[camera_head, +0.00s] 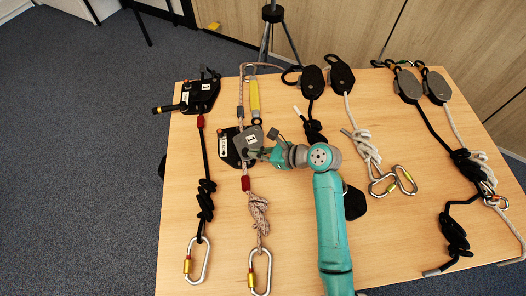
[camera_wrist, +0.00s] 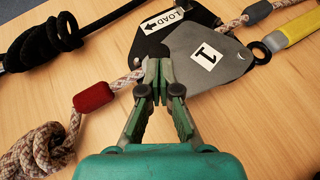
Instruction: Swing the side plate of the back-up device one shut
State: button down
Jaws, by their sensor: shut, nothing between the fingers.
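The back-up device one lies on the table; its black body (camera_head: 230,156) carries a white LOAD arrow label, and the body also shows in the wrist view (camera_wrist: 150,42). Its grey side plate (camera_wrist: 206,60), marked 1, sits turned out of line with the body, to the upper right in the head view (camera_head: 253,137). A speckled rope (camera_wrist: 233,23) runs to the device from both sides, hidden under the plate. My gripper (camera_wrist: 159,68) is shut and empty, its tips at the near left edge of the plate; whether they touch is unclear. In the head view my gripper (camera_head: 262,153) is beside the device.
A second black device (camera_head: 200,96) lies at the table's back left. A yellow sling (camera_head: 254,98), a red sleeve (camera_wrist: 94,98) and carabiners (camera_head: 260,272) lie along the ropes. Pulleys (camera_head: 313,82) lie at the back. Bare table (camera_head: 300,235) shows in front.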

aim_at(243, 151)
jog(key=shift+a+m+t+h, duration=0.5)
jog(key=shift+a+m+t, duration=0.5)
jog(key=shift+a, duration=0.1)
jog(key=shift+w+a, duration=0.3)
jog(key=shift+a, duration=0.3)
